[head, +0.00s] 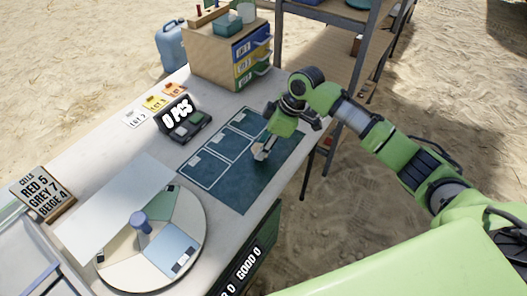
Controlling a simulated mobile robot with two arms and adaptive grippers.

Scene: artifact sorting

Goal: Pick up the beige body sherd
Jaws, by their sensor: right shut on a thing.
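My right gripper (262,148) reaches down over the dark green mat (237,190) near its right side. It is shut on a small pale beige piece, the beige body sherd (258,153), which shows at the fingertips. The piece is small and partly hidden by the gripper, and I cannot tell whether it touches the mat. My left gripper is not in view.
A round turntable (107,274) with a blue-grey knob stands at the front left. A wooden drawer cabinet (208,62) stands at the back, and a shelf rack (371,40) at the back right.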

